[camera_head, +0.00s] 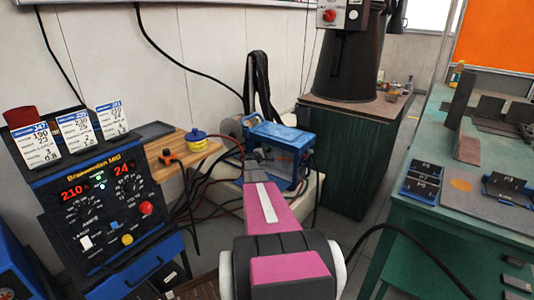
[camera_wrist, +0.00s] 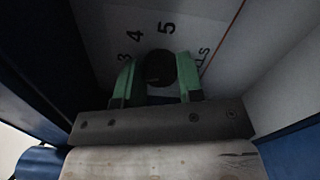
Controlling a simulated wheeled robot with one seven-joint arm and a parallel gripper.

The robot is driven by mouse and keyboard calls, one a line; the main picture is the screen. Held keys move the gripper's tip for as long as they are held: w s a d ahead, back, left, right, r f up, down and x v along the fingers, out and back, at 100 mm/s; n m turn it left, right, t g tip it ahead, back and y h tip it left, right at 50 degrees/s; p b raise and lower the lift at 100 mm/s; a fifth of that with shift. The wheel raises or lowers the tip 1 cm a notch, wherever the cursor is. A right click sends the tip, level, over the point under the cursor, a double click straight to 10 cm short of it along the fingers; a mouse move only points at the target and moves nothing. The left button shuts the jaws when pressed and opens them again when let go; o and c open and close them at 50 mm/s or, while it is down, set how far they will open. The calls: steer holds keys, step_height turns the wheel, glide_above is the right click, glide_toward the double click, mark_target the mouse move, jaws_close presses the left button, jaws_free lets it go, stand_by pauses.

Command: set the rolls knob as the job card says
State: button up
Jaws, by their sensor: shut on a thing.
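In the wrist view my gripper (camera_wrist: 157,82) has its two green fingers shut on a round dark knob (camera_wrist: 159,66). The knob sits on a pale panel with the printed numbers 3, 4 and 5 around it and a partly hidden label ending in "ls". The knob's pointer cannot be made out. In the head view my arm reaches to the blue wire-feeder box (camera_head: 283,135), and the fingertips are hidden there. Job cards (camera_head: 34,143) stand on the welding machine at left; their small print is hard to read.
The welding machine (camera_head: 95,190) shows 210 and 24 on its red displays. A wooden shelf (camera_head: 180,153) holds a blue-and-yellow tub. A dark green cabinet (camera_head: 350,160) stands behind the feeder. A green bench (camera_head: 450,220) with metal parts is at right. Cables run around the feeder.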

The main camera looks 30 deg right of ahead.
steer(key=shift+f+m, duration=0.1)
steer(key=shift+m, duration=1.6)
steer(key=shift+s, duration=0.1)
steer(key=o, duration=0.9)
steer(key=v, duration=1)
steer(key=shift+s+a, duration=0.15)
steer(key=shift+a, duration=0.2)
